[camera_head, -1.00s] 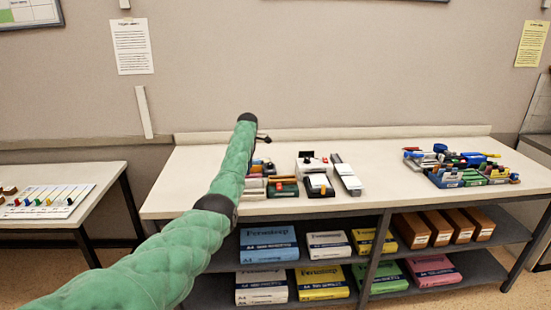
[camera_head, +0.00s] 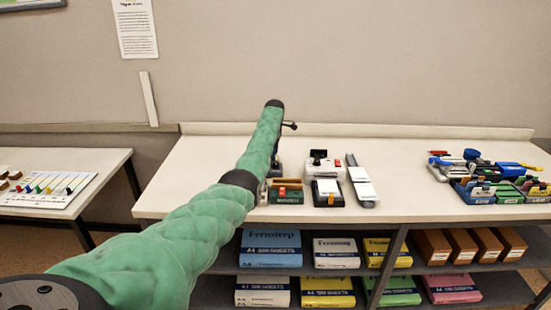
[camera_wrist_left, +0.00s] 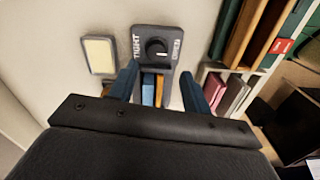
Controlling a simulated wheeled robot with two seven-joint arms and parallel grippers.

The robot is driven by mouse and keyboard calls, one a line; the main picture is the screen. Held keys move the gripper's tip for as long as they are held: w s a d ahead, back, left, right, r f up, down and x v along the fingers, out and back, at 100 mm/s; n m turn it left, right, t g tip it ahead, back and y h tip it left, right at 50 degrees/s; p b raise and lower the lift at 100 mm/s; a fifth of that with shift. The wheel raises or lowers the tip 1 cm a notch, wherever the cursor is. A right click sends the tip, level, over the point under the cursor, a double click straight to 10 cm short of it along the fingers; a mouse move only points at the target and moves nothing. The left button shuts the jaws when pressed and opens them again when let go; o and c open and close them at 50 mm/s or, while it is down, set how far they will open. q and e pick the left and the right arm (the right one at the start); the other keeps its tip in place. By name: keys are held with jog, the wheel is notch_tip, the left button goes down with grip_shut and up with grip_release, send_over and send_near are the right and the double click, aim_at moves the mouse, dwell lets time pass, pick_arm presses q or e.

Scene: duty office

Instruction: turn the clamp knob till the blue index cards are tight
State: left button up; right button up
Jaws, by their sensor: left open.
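In the left wrist view, the clamp (camera_wrist_left: 171,38) is a dark grey block with TIGHT printed on one side and another word, partly legible, on the other. Its round black knob (camera_wrist_left: 157,49) carries a pale mark. Just below it, a blue strip, seemingly the blue index cards (camera_wrist_left: 148,90), stands beside an orange-brown strip. My left gripper (camera_wrist_left: 160,72) is open, with its two blue-grey fingers apart on either side of the strips, below the knob. Nothing shows between them in firm grip. In the head view, my green left arm hides most of the clamp area. My right gripper is out of view.
On the worktable (camera_head: 400,150), a green box (camera_head: 288,193), a black-and-white device (camera_head: 327,193) and a long grey device (camera_head: 360,183) stand right of my arm. A cluttered blue tray (camera_head: 478,193) is further right. Clear tabletop lies between.

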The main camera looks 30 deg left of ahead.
aim_at(276, 163)
pick_arm(q)
jog(key=f, duration=0.2)
jog(key=w+f+p, duration=0.1)
jog(key=f, duration=0.1)
jog(key=shift+w+d+f, duration=0.2)
jog(key=shift+f, duration=0.15)
jog(key=shift+s+f, duration=0.1)
jog(key=shift+s, duration=0.35)
jog(key=shift+w+f, duration=0.25)
jog(key=c, duration=0.6)
jog(key=shift+r, duration=0.1)
jog(key=c, duration=0.4)
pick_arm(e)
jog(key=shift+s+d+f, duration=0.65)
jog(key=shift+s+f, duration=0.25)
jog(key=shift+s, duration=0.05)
